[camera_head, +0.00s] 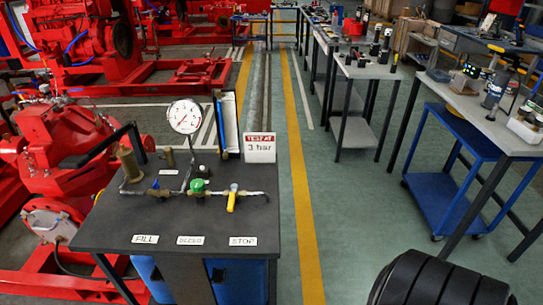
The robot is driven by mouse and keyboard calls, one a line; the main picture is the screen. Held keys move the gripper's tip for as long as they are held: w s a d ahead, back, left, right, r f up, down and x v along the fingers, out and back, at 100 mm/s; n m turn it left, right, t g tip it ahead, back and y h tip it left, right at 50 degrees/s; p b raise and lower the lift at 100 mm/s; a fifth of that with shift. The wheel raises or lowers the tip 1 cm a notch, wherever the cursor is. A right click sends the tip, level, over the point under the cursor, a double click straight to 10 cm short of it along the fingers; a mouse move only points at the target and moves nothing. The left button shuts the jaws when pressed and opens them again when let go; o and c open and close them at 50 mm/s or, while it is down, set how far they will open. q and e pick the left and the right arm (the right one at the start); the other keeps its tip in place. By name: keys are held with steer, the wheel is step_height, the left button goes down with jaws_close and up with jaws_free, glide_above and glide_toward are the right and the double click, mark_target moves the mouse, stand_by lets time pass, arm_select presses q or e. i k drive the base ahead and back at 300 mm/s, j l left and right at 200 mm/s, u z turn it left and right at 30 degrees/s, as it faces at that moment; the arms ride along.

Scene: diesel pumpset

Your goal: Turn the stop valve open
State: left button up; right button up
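The stop valve has a yellow lever (232,198) and sits on the right part of a thin pipe run on a dark bench (110,219). Its lever points toward the front of the bench, across the line of the pipe. The white STOP label (243,241) lies in front of it. To its left are a valve with a green knob (197,186) behind the BLEED label (190,240), and the FILL label (145,239) further left. Neither gripper shows in the head view, and nothing touches the stop valve.
A round pressure gauge (185,116) and a "TEST AT 3 bar" sign (260,148) stand at the bench's back. Red pump machinery (60,150) is close on the left. A blue trolley (455,200) and worktables stand right. A black ribbed shape fills the bottom right.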

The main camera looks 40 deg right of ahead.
mark_target(234, 188)
steer(key=z, duration=1.1)
